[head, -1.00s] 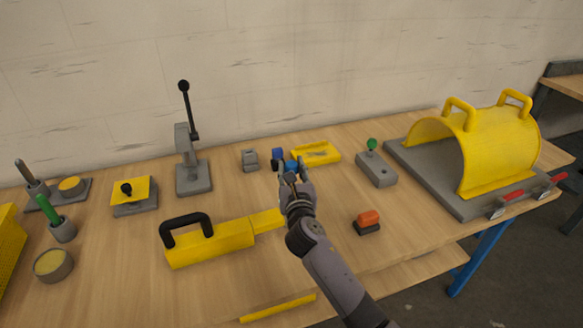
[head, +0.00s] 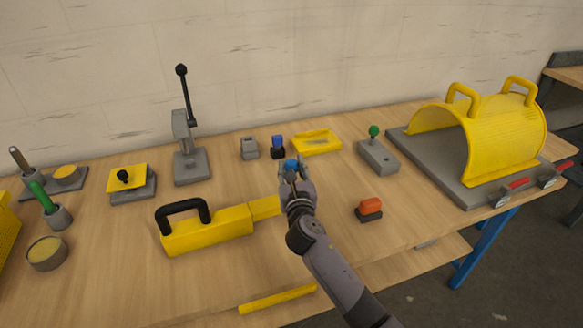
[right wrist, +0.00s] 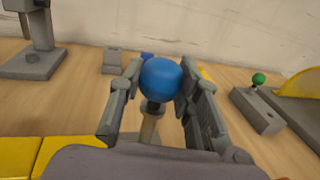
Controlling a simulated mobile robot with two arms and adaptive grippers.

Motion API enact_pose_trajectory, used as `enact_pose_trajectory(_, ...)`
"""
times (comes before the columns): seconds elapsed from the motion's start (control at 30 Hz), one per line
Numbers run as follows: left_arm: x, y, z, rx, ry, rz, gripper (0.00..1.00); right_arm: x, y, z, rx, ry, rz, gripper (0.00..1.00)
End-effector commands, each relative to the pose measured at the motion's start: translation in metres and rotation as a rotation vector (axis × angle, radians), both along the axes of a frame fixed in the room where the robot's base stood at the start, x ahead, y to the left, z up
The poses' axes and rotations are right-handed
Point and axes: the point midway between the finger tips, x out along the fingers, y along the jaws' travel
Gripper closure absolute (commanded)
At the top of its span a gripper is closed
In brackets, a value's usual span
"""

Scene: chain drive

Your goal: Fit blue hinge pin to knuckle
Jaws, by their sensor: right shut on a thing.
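My right gripper (head: 291,168) is shut on the blue hinge pin (head: 291,165), over the middle of the bench. In the right wrist view the pin's round blue head (right wrist: 160,79) sits between the two fingers (right wrist: 158,95), with a black collar and pale shank below it. The shank's lower end is hidden behind the gripper body. A yellow case with a black handle (head: 207,234) lies left of the gripper, its flat yellow tongue (head: 265,207) reaching toward my wrist. I cannot tell which part is the knuckle. My left gripper is not in view.
Behind the gripper stand a small blue-topped block (head: 278,147), a grey block (head: 249,148) and a yellow tray (head: 316,142). A green-knobbed grey block (head: 378,155) and an orange-topped block (head: 369,209) are to the right. A lever press (head: 190,165) stands at the left.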

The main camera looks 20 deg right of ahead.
Motion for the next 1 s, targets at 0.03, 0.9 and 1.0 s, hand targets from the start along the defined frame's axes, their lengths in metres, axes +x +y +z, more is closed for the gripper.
enact_pose_trajectory(0.03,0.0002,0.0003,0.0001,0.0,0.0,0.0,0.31,0.0001,0.0,0.0007,0.0,-0.001,0.0,1.0)
enact_pose_trajectory(0.9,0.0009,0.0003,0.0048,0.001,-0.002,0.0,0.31,-0.0002,-0.0001,0.0009,0.0,-0.001,0.0,1.0)
enact_pose_trajectory(1.0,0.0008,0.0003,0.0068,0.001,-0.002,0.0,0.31,-0.0002,-0.0001,0.0014,0.0,-0.001,0.0,1.0)
